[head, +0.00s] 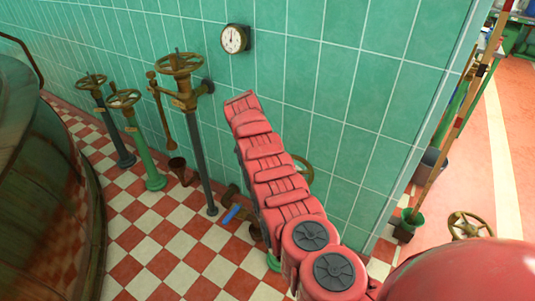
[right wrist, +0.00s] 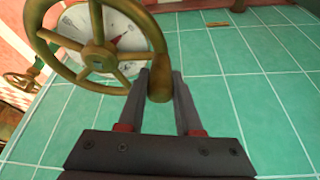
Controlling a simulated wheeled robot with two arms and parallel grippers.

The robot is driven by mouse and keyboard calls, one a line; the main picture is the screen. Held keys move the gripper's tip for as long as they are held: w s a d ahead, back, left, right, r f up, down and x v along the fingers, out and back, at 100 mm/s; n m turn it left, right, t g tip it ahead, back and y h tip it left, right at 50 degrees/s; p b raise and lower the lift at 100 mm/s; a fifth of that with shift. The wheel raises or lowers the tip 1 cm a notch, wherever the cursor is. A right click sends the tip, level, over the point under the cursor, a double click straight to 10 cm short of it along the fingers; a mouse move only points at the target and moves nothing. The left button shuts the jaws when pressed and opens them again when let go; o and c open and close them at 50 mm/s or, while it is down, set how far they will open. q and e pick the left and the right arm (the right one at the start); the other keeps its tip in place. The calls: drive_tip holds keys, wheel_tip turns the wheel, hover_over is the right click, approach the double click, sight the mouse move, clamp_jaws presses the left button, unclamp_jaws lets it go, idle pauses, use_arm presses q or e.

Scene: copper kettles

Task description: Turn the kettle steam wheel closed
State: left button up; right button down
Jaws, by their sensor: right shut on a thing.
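A brass hand wheel (right wrist: 98,55) with spokes fills the upper left of the right wrist view. My right gripper (right wrist: 161,82) has its two dark fingers on either side of a thick brass part at the wheel's lower right rim, and is shut on it. In the head view my red arm hides this gripper. A wheel rim (head: 303,170) shows partly behind that arm, low by the green wall; I cannot tell if it is the same wheel. My left gripper is in neither view.
In the head view several other valve wheels stand left of my arm, among them one on a tall grey post (head: 179,64). A round gauge (head: 234,39) hangs on the tiled wall. A large copper kettle (head: 40,190) stands at the left. Checkered floor lies between.

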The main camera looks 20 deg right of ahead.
drive_tip(key=shift+w, duration=0.1)
idle(0.3)
drive_tip(key=c, duration=0.6)
unclamp_jaws()
drive_tip(key=p+v, duration=0.2)
drive_tip(key=v, duration=1.5)
drive_tip(key=shift+r, duration=0.2)
